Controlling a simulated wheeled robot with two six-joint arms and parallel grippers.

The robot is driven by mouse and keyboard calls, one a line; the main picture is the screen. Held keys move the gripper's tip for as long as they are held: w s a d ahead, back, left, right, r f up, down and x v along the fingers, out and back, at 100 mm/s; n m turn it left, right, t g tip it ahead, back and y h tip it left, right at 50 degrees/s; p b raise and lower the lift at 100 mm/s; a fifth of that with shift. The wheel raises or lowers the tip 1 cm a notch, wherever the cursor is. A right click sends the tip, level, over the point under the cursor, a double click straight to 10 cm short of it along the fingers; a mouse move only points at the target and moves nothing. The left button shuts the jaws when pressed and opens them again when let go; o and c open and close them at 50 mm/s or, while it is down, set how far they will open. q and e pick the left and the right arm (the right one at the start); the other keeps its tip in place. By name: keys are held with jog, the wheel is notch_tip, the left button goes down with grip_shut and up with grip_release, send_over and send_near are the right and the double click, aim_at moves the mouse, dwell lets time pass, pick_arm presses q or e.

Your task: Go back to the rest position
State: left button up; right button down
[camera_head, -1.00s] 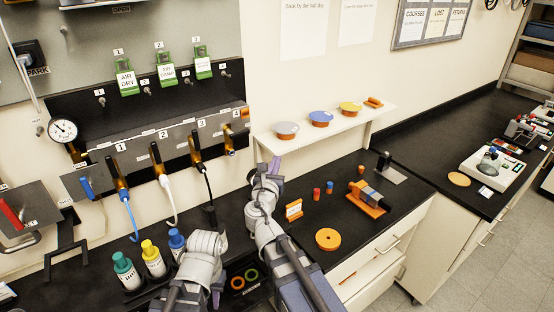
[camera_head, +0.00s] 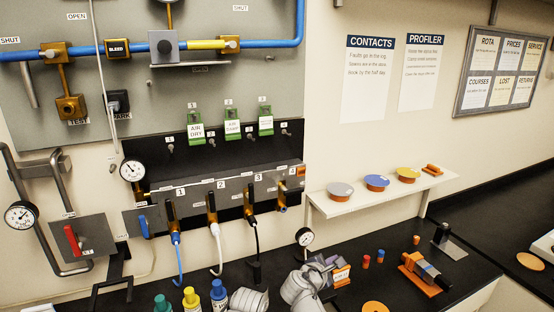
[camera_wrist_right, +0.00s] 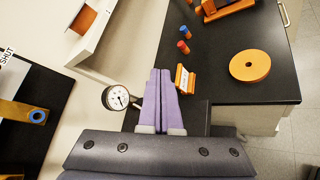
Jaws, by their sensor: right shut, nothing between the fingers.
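My right gripper (camera_wrist_right: 158,95) shows in the wrist view as two purple fingers pressed together with nothing between them. In the head view my right gripper (camera_head: 322,262) is low in the middle, over the black bench, just left of a small orange stand with a white label (camera_head: 342,275). The stand also shows in the wrist view (camera_wrist_right: 184,79), right of the fingers and apart from them in the picture. Only a grey part of my left arm shows at the bottom edge of the head view. My left gripper is out of sight.
A small gauge (camera_head: 305,237) is close behind my right gripper. A shelf (camera_head: 385,193) with several coloured lidded dishes is above right. Capped bottles (camera_head: 191,298) stand at lower left, below a panel (camera_head: 225,200) with hoses. The bench right of the stand holds an orange fixture (camera_head: 425,273).

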jog(key=s+a+f+m+g+y, duration=0.3)
jog(key=s+a+f+m+g, duration=0.2)
jog(key=s, duration=0.5)
jog(key=s+a+f+m+g+y, duration=0.4)
jog(key=s+a+f+m+g, duration=0.1)
jog(key=s+a+f+m, duration=0.3)
jog(key=shift+s+a+f+m+g+b, duration=0.35)
jog(key=shift+s+f+m, duration=0.3)
jog(key=shift+s+m, duration=0.55)
